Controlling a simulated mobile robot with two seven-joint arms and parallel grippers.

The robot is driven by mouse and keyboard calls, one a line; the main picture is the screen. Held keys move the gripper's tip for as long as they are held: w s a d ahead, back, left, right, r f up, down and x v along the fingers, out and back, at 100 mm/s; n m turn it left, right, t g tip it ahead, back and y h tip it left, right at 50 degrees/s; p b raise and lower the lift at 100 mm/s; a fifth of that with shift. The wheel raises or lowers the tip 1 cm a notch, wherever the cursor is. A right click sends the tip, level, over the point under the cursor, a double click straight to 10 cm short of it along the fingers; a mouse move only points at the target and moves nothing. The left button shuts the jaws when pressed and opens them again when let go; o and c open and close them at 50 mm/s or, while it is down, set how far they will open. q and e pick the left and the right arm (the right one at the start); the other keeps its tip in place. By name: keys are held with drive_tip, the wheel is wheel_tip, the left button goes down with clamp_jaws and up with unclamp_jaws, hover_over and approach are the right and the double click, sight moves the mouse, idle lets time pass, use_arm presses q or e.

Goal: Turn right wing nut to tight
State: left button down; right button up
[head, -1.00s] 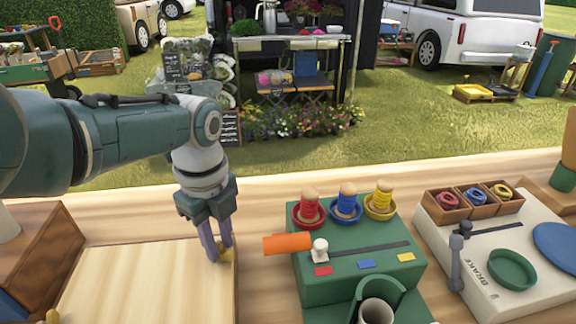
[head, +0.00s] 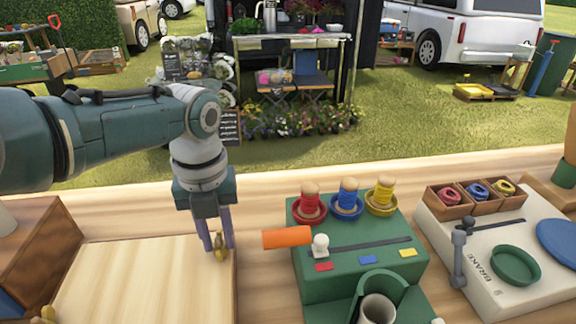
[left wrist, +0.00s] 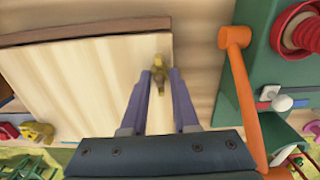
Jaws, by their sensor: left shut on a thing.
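The right wing nut (head: 220,253) is a small brass-yellow piece at the right edge of a pale wooden board (head: 140,285). My left gripper (head: 218,246) points down over it, with its two purple-grey fingers shut on it. In the left wrist view the wing nut (left wrist: 158,76) shows between the fingertips, its wings roughly in line with the fingers. A second brass wing nut (head: 47,314) shows at the board's left side, partly cut off by the frame. How tight either nut is cannot be seen. My right gripper is not in view.
A green box (head: 340,275) with red, blue and yellow spools stands right of the board. Its orange handle (head: 287,237) sticks out towards my left gripper. A white brake unit (head: 500,285) is farther right. A wooden box (head: 35,250) stands at the left.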

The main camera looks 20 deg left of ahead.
sight(219, 241)
use_arm(q)
drive_tip(key=shift+m, duration=0.3)
drive_tip(key=c, duration=0.7)
unclamp_jaws()
wheel_tip(219, 241, up, 10)
drive_tip(key=p, duration=0.4)
